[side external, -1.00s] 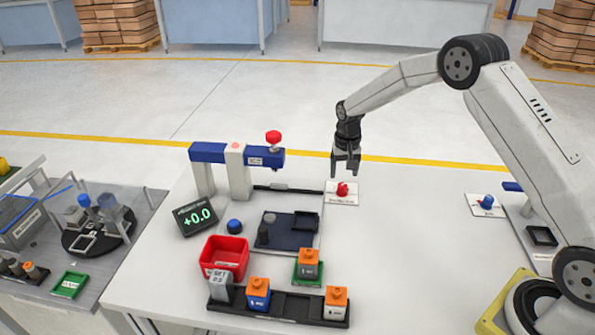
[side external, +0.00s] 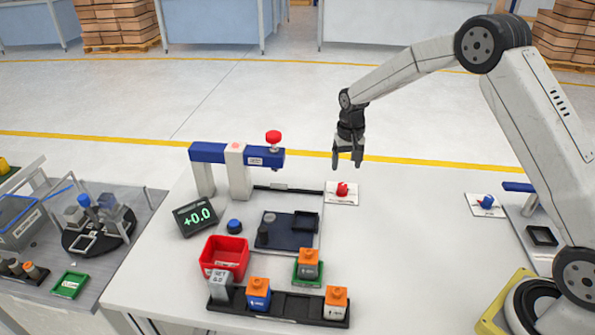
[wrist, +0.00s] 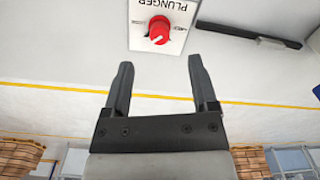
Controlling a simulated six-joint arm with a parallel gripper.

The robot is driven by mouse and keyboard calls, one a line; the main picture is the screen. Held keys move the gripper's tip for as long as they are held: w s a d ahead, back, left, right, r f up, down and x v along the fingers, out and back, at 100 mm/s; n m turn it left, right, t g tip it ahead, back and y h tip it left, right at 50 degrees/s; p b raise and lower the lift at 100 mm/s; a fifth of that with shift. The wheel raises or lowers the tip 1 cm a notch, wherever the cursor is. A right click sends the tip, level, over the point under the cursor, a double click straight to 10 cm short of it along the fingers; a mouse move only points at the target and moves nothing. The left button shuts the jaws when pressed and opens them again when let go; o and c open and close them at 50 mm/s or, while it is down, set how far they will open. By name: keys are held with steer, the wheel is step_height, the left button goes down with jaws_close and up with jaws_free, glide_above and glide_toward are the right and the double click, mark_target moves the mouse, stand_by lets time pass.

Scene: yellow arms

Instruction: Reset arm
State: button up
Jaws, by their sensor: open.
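My gripper (side external: 347,159) hangs above the white table (side external: 420,230), fingers pointing down, open and empty. It is above and near a red knob on a white plate (side external: 342,190). In the wrist view my gripper (wrist: 162,85) shows two parted black fingers with nothing between them. The red knob (wrist: 159,29) on its plate marked "PLUNGER" lies beyond the fingertips, apart from them.
A blue and white press frame (side external: 237,165) with a red knob on top stands left of the gripper. A display (side external: 195,217) reads +0.0. A red bin (side external: 223,258), a dark tray (side external: 288,238) and a black rack (side external: 290,306) with orange-topped blocks stand in front. The table's right middle is clear.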

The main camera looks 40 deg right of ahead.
steer(key=s+a+r+n+t, duration=0.1)
steer(key=s+a, duration=0.3)
steer(key=s, duration=0.8)
steer(key=s+a+r+n+t, duration=0.1)
steer(key=s+a+r+n, duration=0.2)
steer(key=s, duration=0.9)
steer(key=shift+s+a+r+n, duration=0.25)
steer(key=shift+a+n, duration=0.35)
steer(key=shift+n, duration=0.2)
